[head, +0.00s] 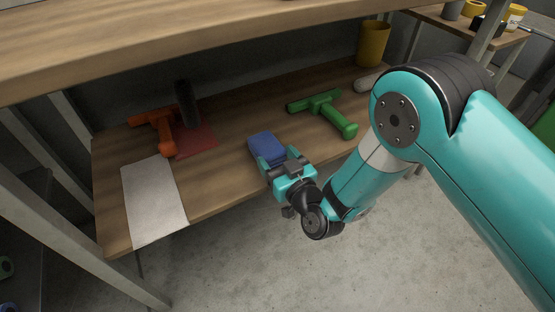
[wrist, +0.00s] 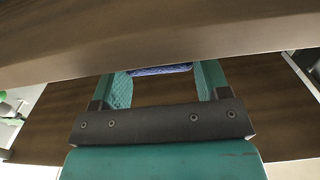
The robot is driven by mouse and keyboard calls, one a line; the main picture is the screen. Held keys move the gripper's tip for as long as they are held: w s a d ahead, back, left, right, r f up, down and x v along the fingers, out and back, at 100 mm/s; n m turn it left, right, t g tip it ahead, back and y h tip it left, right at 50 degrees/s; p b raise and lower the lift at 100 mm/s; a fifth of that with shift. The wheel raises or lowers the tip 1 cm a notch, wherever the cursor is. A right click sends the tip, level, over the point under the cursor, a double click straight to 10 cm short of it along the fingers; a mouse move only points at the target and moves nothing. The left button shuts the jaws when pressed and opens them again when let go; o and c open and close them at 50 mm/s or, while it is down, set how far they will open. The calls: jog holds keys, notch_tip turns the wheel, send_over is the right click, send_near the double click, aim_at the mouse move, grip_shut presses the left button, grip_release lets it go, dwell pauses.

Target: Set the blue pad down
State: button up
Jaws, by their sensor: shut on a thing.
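The blue pad (head: 265,146) is at the front part of the lower wooden shelf, held between the fingers of my gripper (head: 268,162). From the head view I cannot tell whether it touches the shelf or is slightly above it. In the wrist view only a thin strip of the blue pad (wrist: 160,70) shows between the two teal fingers of my gripper (wrist: 162,82). The upper shelf's edge hides the rest there.
An orange tool (head: 158,130) and a dark cylinder (head: 187,104) are by a red mat (head: 197,140). A white sheet (head: 153,198) lies at left. A green tool (head: 325,110) and yellow cup (head: 372,43) are right. The upper shelf (head: 180,30) overhangs. Bare wood surrounds the pad.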

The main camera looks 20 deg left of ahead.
jog(key=o, duration=1)
jog(key=shift+r, duration=0.1)
